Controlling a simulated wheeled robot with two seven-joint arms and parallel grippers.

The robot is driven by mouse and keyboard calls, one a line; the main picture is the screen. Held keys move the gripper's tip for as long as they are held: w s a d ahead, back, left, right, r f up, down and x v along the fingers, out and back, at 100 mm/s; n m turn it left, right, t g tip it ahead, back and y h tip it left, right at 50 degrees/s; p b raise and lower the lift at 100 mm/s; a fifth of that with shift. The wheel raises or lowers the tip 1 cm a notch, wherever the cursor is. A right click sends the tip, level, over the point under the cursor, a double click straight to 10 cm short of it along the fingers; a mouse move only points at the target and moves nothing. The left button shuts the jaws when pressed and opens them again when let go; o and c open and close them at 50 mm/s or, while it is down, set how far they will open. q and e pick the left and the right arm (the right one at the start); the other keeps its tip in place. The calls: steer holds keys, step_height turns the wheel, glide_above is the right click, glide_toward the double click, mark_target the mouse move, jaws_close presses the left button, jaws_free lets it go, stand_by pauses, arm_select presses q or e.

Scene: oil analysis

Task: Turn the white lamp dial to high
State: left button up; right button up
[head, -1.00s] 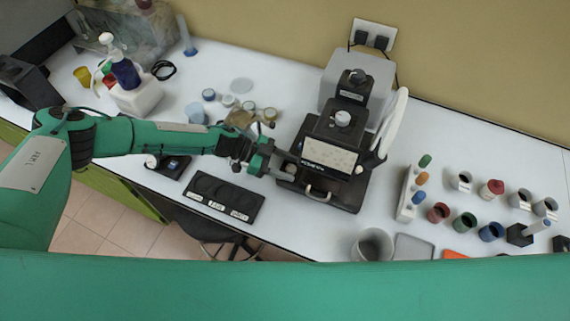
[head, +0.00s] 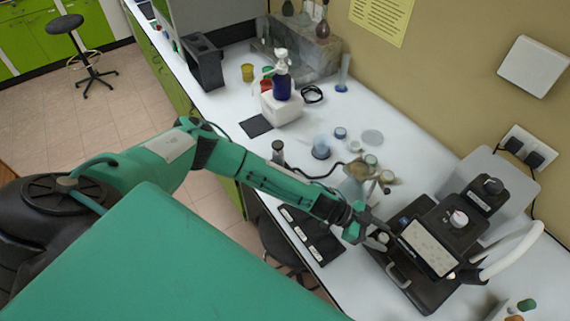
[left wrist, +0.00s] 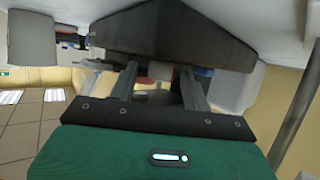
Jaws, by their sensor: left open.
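A dark instrument (head: 410,285) with a white front panel (head: 429,247) stands on the white bench at the right of the head view. A small pale round dial (head: 381,238) shows at its left side. My left gripper (head: 374,236) is at that dial, its fingers open. In the left wrist view, the dial (left wrist: 160,71) shows as a pale stub between the two spread fingers of my left gripper (left wrist: 157,78), under the dark instrument body (left wrist: 170,38). I cannot tell whether the fingers touch it. The dial's setting is not readable. My right gripper is not in view.
A black labelled tray (head: 312,236) lies left of the instrument. Small jars (head: 370,160) and a clear conical flask (head: 354,187) stand behind my left arm.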

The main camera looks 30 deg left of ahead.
arm_select(q)
steer(key=shift+s+f+n+t+y, duration=0.15)
steer(key=shift+n+t+y, duration=0.15)
steer(key=shift+n+t, duration=0.55)
steer(key=shift+s+d+n+t+y, duration=0.1)
steer(key=shift+n+t+y, duration=0.3)
steer(key=shift+n+t, duration=0.45)
steer(key=shift+s+d+n+t+y+b, duration=0.1)
steer(key=shift+n+t+y+b, duration=0.45)
steer(key=shift+n+t+b, duration=0.2)
steer(key=shift+s+d+n+t+y+b, duration=0.1)
steer(key=shift+n+t+y+b, duration=0.5)
steer(key=shift+n+t, duration=0.25)
steer(key=n+t+y+b, duration=0.2)
steer(key=shift+s+n+y, duration=0.1)
steer(key=shift+n+y, duration=0.15)
steer(key=shift+n, duration=0.05)
steer(key=b+v, duration=0.4)
steer(key=v, duration=1)
steer(key=s+a+f+n+g+y, duration=0.2)
steer(key=a+f+g+y, duration=0.15)
steer(key=a, duration=0.25)
steer(key=s+a+f+n+g+y, duration=0.2)
steer(key=s+a+f+y, duration=0.15)
steer(key=a, duration=0.35)
step_height(320, 180, down, 16)
steer(key=a+g+b, duration=0.1)
steer(key=shift+w+a+r, duration=0.15)
steer(key=shift+w+r, duration=0.1)
steer(key=shift+w, duration=0.05)
